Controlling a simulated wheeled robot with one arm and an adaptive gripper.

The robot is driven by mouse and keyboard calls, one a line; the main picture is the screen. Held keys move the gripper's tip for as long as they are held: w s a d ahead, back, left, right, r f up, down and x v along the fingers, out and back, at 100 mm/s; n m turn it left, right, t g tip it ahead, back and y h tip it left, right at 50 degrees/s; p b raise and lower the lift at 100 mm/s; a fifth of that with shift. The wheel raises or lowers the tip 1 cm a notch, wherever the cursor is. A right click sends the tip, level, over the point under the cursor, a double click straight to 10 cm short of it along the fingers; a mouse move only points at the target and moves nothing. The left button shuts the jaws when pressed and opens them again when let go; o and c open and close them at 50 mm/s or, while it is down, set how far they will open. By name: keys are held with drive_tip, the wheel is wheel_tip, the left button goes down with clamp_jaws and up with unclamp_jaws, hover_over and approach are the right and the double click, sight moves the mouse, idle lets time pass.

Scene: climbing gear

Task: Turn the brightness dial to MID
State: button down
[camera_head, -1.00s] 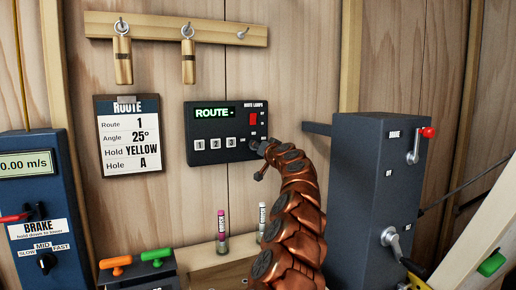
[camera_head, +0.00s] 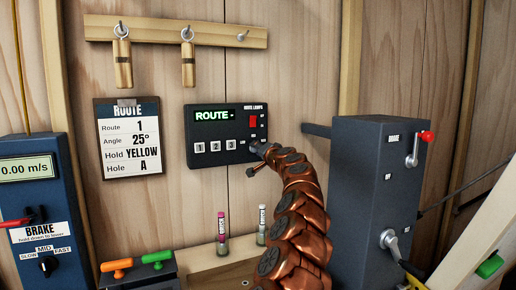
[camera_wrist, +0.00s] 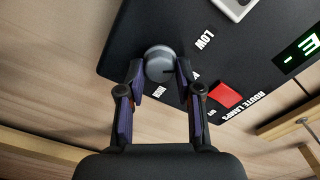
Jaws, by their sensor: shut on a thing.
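The brightness dial (camera_wrist: 158,62) is a round grey knob at the corner of the dark route lamps box (camera_head: 205,160). In the wrist view, LOW and HIGH are printed near it, and the label between them is mostly hidden by a finger. My gripper (camera_wrist: 159,69) is shut on the dial, one finger on each side. A dark mark on the knob seems to point right in the wrist view, towards the half-hidden label, but I cannot tell its exact setting. In the head view, my gripper (camera_head: 257,148) hides most of the dial.
The box has a red switch (camera_head: 253,121), a green ROUTE display (camera_head: 214,114) and numbered buttons (camera_head: 214,146). A route card (camera_head: 129,139) hangs at left. Two markers (camera_head: 222,226) stand below. A dark crank box (camera_head: 357,180) stands close to the right of my arm.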

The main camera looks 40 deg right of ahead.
drive_tip(key=shift+m+p, duration=1.55)
drive_tip(key=shift+m, duration=1.75)
drive_tip(key=c, duration=0.8)
unclamp_jaws()
drive_tip(key=shift+f, duration=0.1)
drive_tip(key=shift+s, duration=0.1)
drive_tip(key=shift+v, duration=5.9)
